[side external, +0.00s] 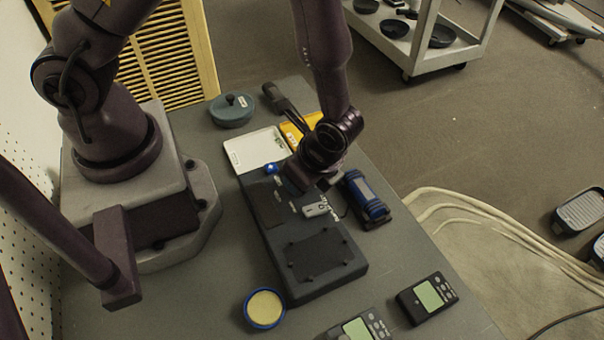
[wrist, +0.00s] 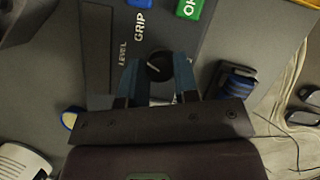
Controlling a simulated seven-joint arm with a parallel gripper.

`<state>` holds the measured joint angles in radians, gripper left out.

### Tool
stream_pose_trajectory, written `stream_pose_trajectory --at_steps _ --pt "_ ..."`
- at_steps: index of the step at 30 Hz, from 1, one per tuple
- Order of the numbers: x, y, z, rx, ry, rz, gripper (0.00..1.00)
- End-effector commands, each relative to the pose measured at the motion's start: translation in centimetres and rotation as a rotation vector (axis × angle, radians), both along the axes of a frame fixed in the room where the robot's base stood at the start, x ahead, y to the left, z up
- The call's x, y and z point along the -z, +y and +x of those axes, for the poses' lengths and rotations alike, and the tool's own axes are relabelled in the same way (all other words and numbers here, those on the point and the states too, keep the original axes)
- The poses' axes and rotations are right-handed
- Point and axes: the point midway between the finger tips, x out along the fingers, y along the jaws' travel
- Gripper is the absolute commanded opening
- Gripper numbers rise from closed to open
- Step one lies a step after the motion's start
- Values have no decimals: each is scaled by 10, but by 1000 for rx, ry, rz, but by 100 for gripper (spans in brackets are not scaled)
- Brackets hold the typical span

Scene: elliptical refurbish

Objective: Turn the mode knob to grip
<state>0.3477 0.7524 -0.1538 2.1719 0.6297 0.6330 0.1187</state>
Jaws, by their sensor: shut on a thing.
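The mode knob (wrist: 159,66) is a small round black knob with a pale pointer line, on a dark control panel (wrist: 108,18). Its pointer looks slanted; I cannot tell exactly which mark it meets. The words GRIP and LEVEL are printed on the panel just left of the knob in the wrist view. My gripper (wrist: 157,76) has a blue-grey finger on each side of the knob and is shut on it. In the side view my gripper (side external: 314,186) is low over the dark device (side external: 350,262), and the arm hides the knob.
A green OK button (wrist: 190,8) is near the knob. A blue device (side external: 366,197) lies right of the panel. A white tray (side external: 255,150), a teal pot (side external: 232,111), a blue-rimmed round tin (side external: 264,309) and a handheld meter (side external: 428,297) stand around it on the grey table.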

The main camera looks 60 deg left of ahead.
Motion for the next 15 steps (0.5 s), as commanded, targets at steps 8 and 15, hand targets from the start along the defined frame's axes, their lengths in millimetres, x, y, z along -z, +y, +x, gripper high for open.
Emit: stream_pose_trajectory --at_steps 8,15 --pt "-1 -1 -1 224 -2 -1 5" --pt "-1 -1 -2 344 -2 -1 5"
